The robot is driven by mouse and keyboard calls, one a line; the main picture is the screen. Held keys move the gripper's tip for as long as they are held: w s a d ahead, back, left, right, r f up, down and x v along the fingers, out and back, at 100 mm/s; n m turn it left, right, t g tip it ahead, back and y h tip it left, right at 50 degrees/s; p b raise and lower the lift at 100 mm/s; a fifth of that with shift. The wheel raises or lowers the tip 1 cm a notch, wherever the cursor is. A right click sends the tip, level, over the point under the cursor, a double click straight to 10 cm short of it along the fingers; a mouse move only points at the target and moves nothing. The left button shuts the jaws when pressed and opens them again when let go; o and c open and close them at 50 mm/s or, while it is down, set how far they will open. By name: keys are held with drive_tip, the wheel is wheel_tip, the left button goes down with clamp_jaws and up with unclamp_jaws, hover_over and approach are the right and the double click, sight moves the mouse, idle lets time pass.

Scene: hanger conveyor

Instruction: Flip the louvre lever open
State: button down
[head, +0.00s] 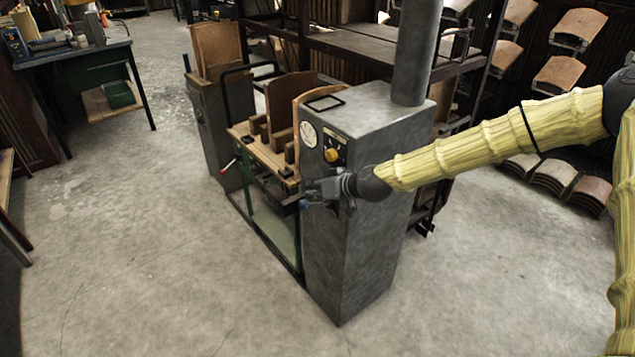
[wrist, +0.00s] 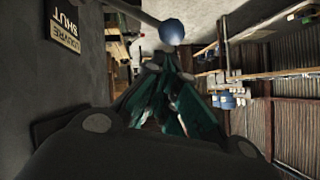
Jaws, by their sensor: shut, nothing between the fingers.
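The louvre lever shows in the wrist view as a thin rod ending in a blue ball knob (wrist: 172,31), just beyond my fingertips. A plate (wrist: 64,27) reading "LOUVRE SHUT", upside down here, is on the dark panel to its left. In the head view the blue knob (head: 304,204) is at the lower left of my gripper (head: 312,191), by the front of the grey cabinet (head: 355,240). My gripper is shut and empty; its fingertips (wrist: 168,70) are close to the knob. I cannot tell whether they touch it. The lever's pivot is hidden in the head view.
The cabinet carries a round gauge (head: 309,135), a yellow knob (head: 331,155) and a thick vertical pipe (head: 417,50). A wooden rack with curved boards (head: 283,110) adjoins it on the left. Open concrete floor (head: 150,230) lies to the left, with a workbench (head: 75,52) behind.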

drive_tip(key=shift+a+f, duration=0.2)
drive_tip(key=shift+f, duration=0.3)
drive_tip(key=shift+s+a, duration=0.1)
drive_tip(key=shift+a, duration=0.05)
